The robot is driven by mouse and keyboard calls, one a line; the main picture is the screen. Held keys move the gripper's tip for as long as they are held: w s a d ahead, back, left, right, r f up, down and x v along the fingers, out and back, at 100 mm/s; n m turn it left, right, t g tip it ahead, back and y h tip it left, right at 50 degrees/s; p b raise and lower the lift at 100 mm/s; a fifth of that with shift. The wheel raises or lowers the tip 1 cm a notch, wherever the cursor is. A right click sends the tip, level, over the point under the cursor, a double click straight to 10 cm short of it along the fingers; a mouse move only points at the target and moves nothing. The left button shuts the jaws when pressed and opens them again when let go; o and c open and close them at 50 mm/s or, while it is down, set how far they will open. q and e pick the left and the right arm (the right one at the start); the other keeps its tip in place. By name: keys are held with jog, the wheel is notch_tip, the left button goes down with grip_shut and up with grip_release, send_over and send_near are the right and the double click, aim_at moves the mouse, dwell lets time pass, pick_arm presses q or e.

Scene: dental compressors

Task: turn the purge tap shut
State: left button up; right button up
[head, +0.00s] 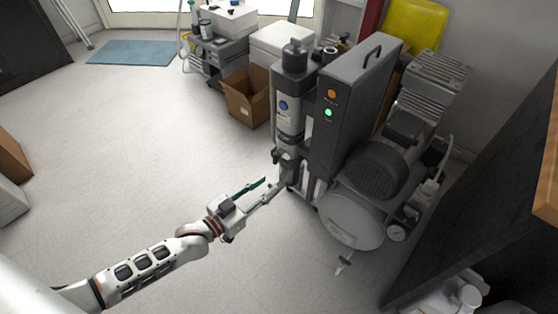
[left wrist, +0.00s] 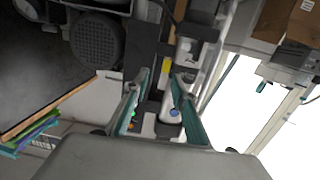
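The compressor unit has a grey cabinet (head: 345,110) with an orange and a green lamp, and a dryer column (head: 290,100) with a blue round dial on its left side. Dark fittings (head: 283,157) sit low on the column; I cannot make out which part is the purge tap. My left gripper (head: 274,183) is open, its two fingers pointing at the column's foot. Nothing shows between them in the head view. In the left wrist view the open fingers (left wrist: 160,75) frame the column, and the blue dial (left wrist: 174,113) shows between them. My right gripper is not in view.
A round tank (head: 350,219) with a gauge and a motor stands right of the cabinet. A small grey part (head: 343,264) shows below it. A cardboard box (head: 246,97) stands behind the column. A dark panel (head: 480,190) borders the right.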

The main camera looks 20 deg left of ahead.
pick_arm(q)
jog(key=b, duration=0.3)
send_near(274, 159)
jog(key=s+d+f, duration=0.2)
jog(key=d, duration=0.1)
jog(key=shift+n+t, duration=0.3)
jog(key=shift+t, duration=0.3)
jog(key=w+b, duration=0.1)
jog(key=w, duration=0.2)
jog(key=w+b, duration=0.1)
jog(key=w, duration=0.2)
jog(key=w+b, duration=0.1)
jog(key=w, duration=0.2)
jog(key=shift+w+r, duration=0.2)
jog(key=shift+r, duration=0.15)
jog(key=shift+w+d+r, duration=0.1)
jog(key=shift+w+r, duration=0.05)
jog(key=shift+w, duration=0.4)
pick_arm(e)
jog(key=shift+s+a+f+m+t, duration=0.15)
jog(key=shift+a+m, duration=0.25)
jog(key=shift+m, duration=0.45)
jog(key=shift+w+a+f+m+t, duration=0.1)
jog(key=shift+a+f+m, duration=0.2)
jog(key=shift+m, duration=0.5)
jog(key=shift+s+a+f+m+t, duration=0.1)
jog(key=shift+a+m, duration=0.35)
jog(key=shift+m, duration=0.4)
pick_arm(q)
grip_shut()
